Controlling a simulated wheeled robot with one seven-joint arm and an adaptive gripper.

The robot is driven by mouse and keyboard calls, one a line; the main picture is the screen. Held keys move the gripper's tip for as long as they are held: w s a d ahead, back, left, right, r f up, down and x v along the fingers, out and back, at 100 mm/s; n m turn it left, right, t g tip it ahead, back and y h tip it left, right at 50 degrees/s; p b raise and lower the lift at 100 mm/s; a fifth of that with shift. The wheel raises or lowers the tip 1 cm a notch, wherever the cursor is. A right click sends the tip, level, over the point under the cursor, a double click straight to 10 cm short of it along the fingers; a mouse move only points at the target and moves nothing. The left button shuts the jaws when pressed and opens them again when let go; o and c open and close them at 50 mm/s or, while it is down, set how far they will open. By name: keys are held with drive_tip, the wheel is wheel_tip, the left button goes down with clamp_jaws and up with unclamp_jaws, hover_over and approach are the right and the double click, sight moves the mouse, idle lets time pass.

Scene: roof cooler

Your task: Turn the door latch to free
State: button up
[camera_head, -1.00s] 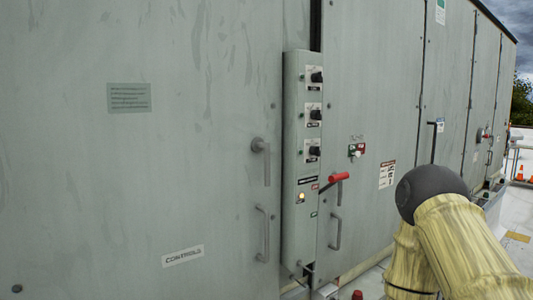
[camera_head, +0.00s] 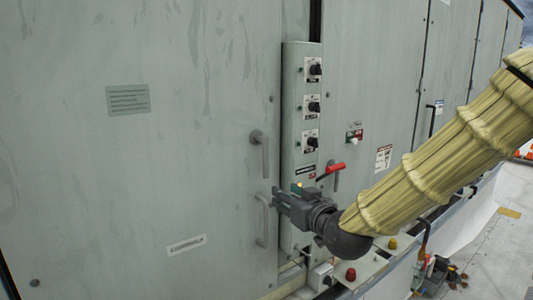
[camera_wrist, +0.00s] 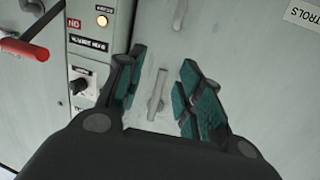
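The door latch (camera_head: 263,153) is a grey lever on the controls door, hanging straight down from its round pivot. In the wrist view the latch (camera_wrist: 157,93) shows in the gap between the finger pads, apart from both. My gripper (camera_head: 282,200) is open and empty, in front of the door, pointing left toward it. The open green-padded fingers also show in the wrist view (camera_wrist: 159,92).
A control box (camera_head: 303,110) with several dark knobs and a lit lamp stands right of the door. A red-handled lever (camera_head: 331,171) is close above my gripper. The controls label (camera_head: 187,245) is low on the door. A red button (camera_head: 351,274) sits on the lower ledge.

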drive_tip(key=t, duration=0.1)
approach(267, 153)
drive_tip(key=shift+n+y, duration=0.4)
drive_tip(key=shift+d+p+x, duration=0.1)
drive_tip(key=shift+p+x, duration=1.2)
drive_tip(key=shift+x, duration=1.45)
drive_tip(key=shift+d+p+x, duration=0.15)
drive_tip(key=shift+p+x, duration=1.1)
drive_tip(key=shift+x, duration=1.45)
drive_tip(key=shift+w+f, duration=0.1)
drive_tip(key=shift+f, duration=0.1)
clamp_jaws()
